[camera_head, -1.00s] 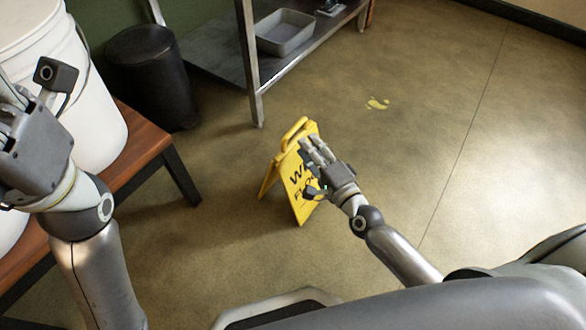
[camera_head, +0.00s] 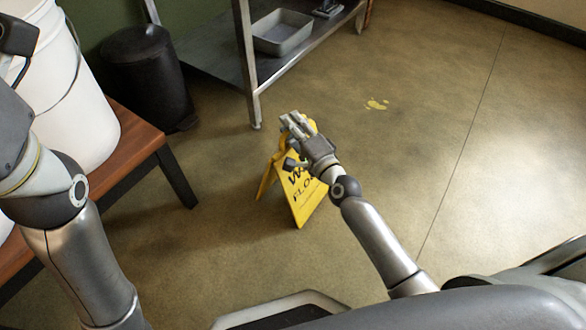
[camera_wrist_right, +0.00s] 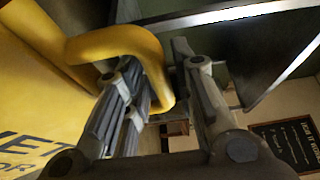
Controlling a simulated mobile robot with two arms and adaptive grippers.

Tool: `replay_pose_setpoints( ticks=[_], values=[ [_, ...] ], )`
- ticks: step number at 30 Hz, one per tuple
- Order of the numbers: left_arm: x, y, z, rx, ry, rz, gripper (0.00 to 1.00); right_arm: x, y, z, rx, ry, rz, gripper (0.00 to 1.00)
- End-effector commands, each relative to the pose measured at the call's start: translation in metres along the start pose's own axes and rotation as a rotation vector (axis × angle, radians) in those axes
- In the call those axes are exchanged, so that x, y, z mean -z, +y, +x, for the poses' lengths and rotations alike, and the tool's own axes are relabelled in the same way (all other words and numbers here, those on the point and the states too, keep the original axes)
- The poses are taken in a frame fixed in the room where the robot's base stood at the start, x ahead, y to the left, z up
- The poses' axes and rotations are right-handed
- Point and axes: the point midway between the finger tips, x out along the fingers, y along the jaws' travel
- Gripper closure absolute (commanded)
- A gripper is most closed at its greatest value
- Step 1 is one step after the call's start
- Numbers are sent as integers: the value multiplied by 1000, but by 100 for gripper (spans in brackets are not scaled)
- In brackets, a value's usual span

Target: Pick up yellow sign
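The yellow sign (camera_head: 308,199) stands on the floor as a tilted A-frame with dark lettering. It fills the left of the right wrist view (camera_wrist_right: 28,95), with its looped handle (camera_wrist_right: 112,43) at the top. My right gripper (camera_head: 292,120) is at the top of the sign and hides most of the handle in the head view. In the wrist view my right gripper (camera_wrist_right: 160,62) has its fingers apart, and part of the handle loop lies between them. Whether a finger touches it, I cannot tell. My left gripper is mostly cut off at the left edge; its fingers are out of view.
A white bucket (camera_head: 75,100) stands on a wooden bench (camera_head: 135,150) at left. A black bin (camera_head: 148,75) and a metal shelf (camera_head: 245,65) with a grey tray (camera_head: 283,38) are behind.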

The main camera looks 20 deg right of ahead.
Motion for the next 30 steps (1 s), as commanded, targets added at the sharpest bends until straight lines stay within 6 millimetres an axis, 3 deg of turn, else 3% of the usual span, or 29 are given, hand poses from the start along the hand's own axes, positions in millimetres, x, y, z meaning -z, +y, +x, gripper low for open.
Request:
replay_pose_setpoints(
  ticks=[1,5,23,30],
  values=[
    [0,0,0,0,0,0,60,0,0,0,0,0,0,83],
    [0,0,0,0,0,0,60,0,0,0,0,0,0,99],
    [0,0,0,0,0,-1,60,0,-2,0,2,0,1,100],
    [0,-2,5,5,3,-2,60,0,-11,0,3,0,1,100]
  ],
)
